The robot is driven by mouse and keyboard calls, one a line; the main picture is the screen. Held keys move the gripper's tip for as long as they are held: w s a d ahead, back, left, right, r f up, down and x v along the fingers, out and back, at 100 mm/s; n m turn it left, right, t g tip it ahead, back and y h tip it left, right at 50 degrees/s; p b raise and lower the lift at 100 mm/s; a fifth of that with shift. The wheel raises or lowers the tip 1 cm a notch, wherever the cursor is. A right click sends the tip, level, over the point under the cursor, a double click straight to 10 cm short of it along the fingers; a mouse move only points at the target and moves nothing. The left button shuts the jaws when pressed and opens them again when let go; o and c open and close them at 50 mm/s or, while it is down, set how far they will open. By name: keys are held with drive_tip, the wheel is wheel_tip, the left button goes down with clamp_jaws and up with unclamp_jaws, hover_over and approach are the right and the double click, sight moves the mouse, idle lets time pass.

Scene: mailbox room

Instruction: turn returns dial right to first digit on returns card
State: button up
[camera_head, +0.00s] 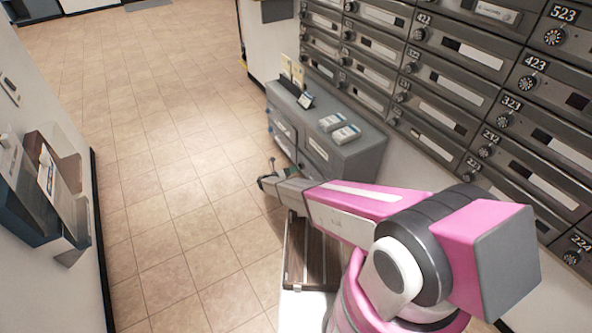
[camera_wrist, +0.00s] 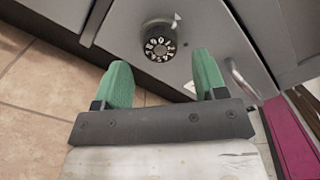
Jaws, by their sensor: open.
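A round black dial (camera_wrist: 160,45) with white digits sits on the grey front of a cabinet in the wrist view. My gripper (camera_wrist: 162,75) has green fingers, one on each side below the dial, open and with nothing between them. The fingertips appear short of the dial and not around it. In the head view my gripper (camera_head: 268,177) is in front of the low grey cabinet (camera_head: 352,150). The dial is too small to make out there. Small cards (camera_head: 292,75) stand on the cabinet top, their writing too small to read; I cannot tell which is the returns card.
A curved metal handle (camera_wrist: 243,80) is on the cabinet front, right of the fingers. Two small white-topped boxes (camera_head: 338,128) lie on the cabinet. Numbered mailboxes (camera_head: 450,75) line the right wall. Tiled floor (camera_head: 170,200) is clear on the left.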

drive_tip(key=v, duration=0.7)
drive_tip(key=shift+s+a, duration=0.15)
drive_tip(key=shift+a, duration=0.05)
idle(1.9)
